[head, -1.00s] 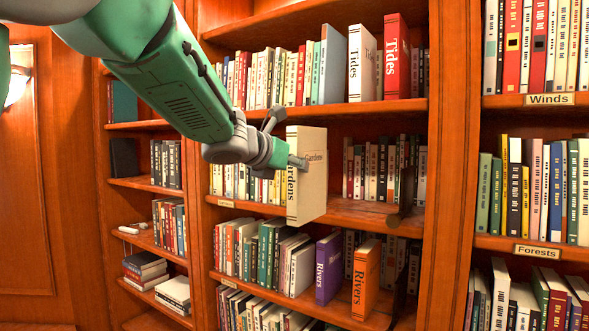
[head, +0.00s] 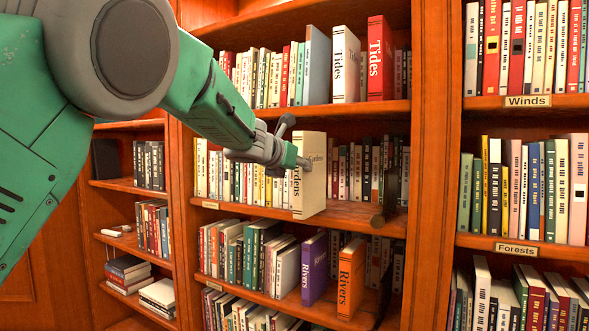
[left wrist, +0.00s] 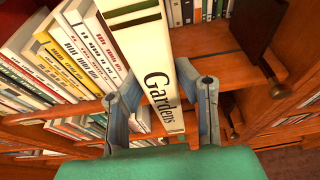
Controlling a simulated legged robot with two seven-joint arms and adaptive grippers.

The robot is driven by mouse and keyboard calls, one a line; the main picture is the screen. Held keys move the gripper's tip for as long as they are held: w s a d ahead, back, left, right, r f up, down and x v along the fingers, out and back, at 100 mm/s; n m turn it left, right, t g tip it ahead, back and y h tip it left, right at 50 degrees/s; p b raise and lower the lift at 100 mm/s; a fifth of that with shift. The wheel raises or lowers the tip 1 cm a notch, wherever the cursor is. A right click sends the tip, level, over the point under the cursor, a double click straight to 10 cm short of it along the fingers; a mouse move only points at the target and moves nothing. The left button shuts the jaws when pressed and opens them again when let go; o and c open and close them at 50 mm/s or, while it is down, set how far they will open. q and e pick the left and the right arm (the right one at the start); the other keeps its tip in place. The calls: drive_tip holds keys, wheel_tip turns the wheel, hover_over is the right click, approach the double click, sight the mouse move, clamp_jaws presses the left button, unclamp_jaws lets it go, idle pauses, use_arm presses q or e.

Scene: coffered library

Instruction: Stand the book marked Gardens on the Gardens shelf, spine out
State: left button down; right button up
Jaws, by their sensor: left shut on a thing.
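The cream book marked Gardens (head: 313,185) is upright at the middle shelf (head: 350,214), its lettered spine facing out. Its lower end is about level with the shelf's front edge; I cannot tell whether it touches the board. My left gripper (head: 296,163) is shut on the book, reaching in from the left. In the left wrist view the fingers (left wrist: 163,95) lie on either side of the spine (left wrist: 158,85), which reads Gardens. The label on this shelf (head: 210,205) is too small to read. My right gripper is not in view.
A row of pale books (head: 235,178) stands left of the held book. More books (head: 350,172) stand to its right, set further back. A dark bookend-like piece (head: 390,190) stands further right. Tides books (head: 380,58) are above; Rivers books (head: 351,278) are below.

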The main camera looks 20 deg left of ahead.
sight(319, 165)
use_arm(q)
drive_tip(key=w, duration=0.6)
drive_tip(key=w+d, duration=0.1)
drive_tip(key=w, duration=0.1)
drive_tip(key=shift+w+f, duration=0.1)
drive_tip(key=shift+w, duration=0.3)
drive_tip(key=shift+w+a, duration=0.1)
drive_tip(key=shift+w, duration=0.65)
drive_tip(key=shift+w+d, duration=0.2)
drive_tip(key=shift+w, duration=0.35)
drive_tip(key=shift+f, duration=0.2)
